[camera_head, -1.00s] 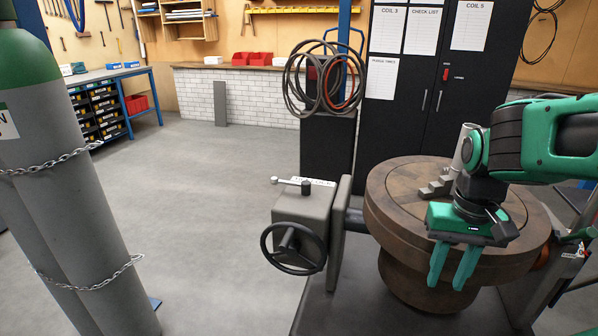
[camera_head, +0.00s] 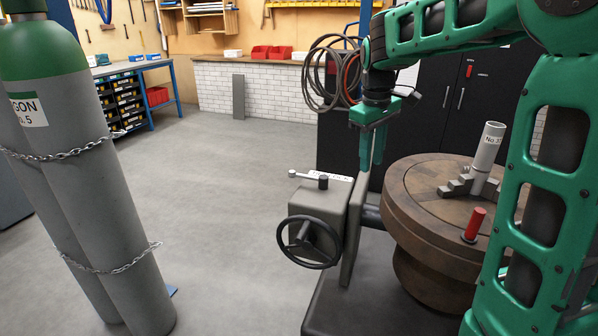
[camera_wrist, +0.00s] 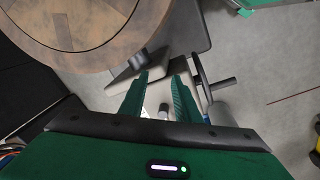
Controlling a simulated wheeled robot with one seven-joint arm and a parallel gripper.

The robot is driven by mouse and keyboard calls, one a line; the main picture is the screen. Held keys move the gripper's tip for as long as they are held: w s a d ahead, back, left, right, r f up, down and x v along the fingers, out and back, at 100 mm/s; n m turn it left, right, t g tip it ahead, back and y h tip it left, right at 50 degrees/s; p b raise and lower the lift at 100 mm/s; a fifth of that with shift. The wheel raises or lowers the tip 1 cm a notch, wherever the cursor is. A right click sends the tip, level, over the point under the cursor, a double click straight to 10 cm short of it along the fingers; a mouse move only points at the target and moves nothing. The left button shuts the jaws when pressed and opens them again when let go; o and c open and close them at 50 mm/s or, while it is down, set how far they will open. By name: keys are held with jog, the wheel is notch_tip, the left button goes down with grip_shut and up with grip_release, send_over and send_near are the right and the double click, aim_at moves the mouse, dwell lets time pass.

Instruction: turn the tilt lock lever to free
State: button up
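The tilt lock lever (camera_head: 305,177) is a thin silver bar with a ball end at the left and a dark round hub. It lies on top of the grey gearbox (camera_head: 313,206), beside a white label (camera_head: 335,178) whose text I cannot read in full. My gripper (camera_head: 372,164) points down above and slightly right of the gearbox, apart from the lever. In the wrist view my gripper (camera_wrist: 162,76) has its two green fingers spread with a gap and nothing held. A small grey round part and a patch of white show between them; I cannot tell if that is the lever.
A black handwheel (camera_head: 309,242) sits on the gearbox front. The round brown table (camera_head: 430,215) stands at the right with a stepped block, a tube labelled No.3 (camera_head: 487,146) and a red-handled pin (camera_head: 474,224). Chained gas cylinders (camera_head: 90,180) stand at the left. Floor between is clear.

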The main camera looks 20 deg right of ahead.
aim_at(303, 175)
jog(key=w+a+n+t, duration=0.1)
jog(key=w+a+n, duration=0.5)
jog(key=w+a, duration=0.9)
jog(key=shift+n, duration=0.3)
jog(key=w+f, duration=0.1)
jog(key=f, duration=0.2)
jog(key=d+f, duration=0.1)
jog(key=f, duration=0.3)
jog(key=w+d+f, duration=0.1)
jog(key=f, duration=0.3)
jog(key=shift+w+d, duration=0.25)
jog(key=shift+w, duration=0.1)
